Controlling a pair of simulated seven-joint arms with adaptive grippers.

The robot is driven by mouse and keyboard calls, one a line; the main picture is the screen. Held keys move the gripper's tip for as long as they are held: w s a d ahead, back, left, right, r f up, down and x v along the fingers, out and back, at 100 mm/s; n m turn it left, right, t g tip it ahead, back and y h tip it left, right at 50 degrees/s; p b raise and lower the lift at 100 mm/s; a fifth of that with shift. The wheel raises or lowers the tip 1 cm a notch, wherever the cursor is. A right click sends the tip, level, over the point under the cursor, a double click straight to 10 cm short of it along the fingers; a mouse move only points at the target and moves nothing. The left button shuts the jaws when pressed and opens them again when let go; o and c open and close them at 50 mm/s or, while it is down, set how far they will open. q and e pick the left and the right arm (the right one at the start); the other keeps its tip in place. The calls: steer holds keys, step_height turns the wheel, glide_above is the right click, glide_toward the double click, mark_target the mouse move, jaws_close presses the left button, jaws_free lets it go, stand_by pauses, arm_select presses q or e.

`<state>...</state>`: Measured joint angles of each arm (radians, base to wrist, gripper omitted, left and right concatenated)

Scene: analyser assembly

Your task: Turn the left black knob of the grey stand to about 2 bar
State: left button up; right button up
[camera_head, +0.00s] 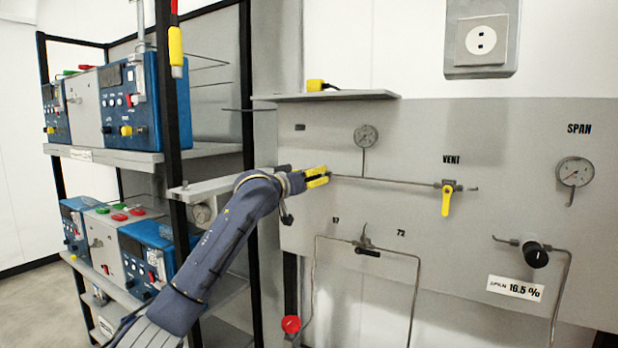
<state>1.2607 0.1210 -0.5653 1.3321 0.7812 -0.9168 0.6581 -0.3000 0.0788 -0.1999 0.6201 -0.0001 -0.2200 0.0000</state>
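The grey stand (430,130) is an upright panel filling the right half. A round black knob (535,254) sits at its right, above a "16.5 %" label. No second round black knob shows clearly; the area at the panel's left is partly covered by my arm. A small round gauge (366,136) is at the upper left of the panel, its reading too small to make out. My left gripper (318,177), with yellow fingertips, is in front of the panel's left part, by the left end of a thin horizontal pipe. Its finger gap is unclear. My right gripper is out of view.
A yellow VENT lever (446,200) and a black lever valve (367,252) with bent pipes are on the panel. A SPAN gauge (575,172) is at right. A ledge (340,95) juts out on top. A shelf rack (150,158) with blue instruments stands at left.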

arm_select(q)
jaws_close()
stand_by(0.3)
steer(key=shift+m, duration=0.3)
